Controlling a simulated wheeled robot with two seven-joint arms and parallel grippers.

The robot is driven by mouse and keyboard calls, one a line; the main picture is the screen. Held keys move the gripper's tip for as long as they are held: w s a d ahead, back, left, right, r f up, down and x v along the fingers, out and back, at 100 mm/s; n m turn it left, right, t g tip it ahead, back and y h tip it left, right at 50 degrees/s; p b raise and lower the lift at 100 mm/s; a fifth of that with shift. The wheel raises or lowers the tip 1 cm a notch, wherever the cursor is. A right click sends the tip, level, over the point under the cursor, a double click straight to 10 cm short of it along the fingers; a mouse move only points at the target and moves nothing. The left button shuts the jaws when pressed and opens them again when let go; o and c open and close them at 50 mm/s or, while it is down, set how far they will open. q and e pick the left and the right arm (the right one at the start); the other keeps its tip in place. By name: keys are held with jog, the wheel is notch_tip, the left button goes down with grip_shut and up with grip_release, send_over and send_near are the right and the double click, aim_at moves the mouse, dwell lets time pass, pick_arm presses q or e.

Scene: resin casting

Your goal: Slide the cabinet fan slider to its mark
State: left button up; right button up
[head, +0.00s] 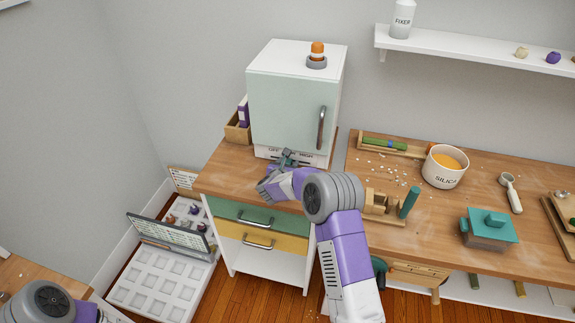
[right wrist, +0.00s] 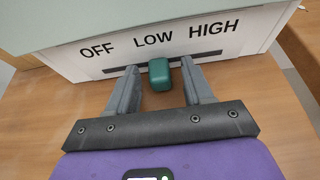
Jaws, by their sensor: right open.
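The green slider knob (right wrist: 160,74) sits in the slot below LOW, slightly right of that word's middle. My right gripper (right wrist: 160,84) is open, with one finger on each side of the knob; a small gap shows on both sides. In the head view my right gripper (head: 287,158) covers the middle of the panel. My left gripper is not in view.
An orange-topped item (head: 317,50) stands on the cabinet. A wooden box (head: 237,130) is left of it. To the right, the workbench holds a SILICA bowl (head: 445,168), a teal-lidded box (head: 488,228) and a wooden rack (head: 382,205). Counter around the gripper is clear.

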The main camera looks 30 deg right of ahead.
jog(key=p+v, duration=0.1)
jog(key=v, duration=0.6)
jog(key=shift+s+a+r, duration=0.15)
jog(key=shift+r, duration=0.05)
dwell(0.3)
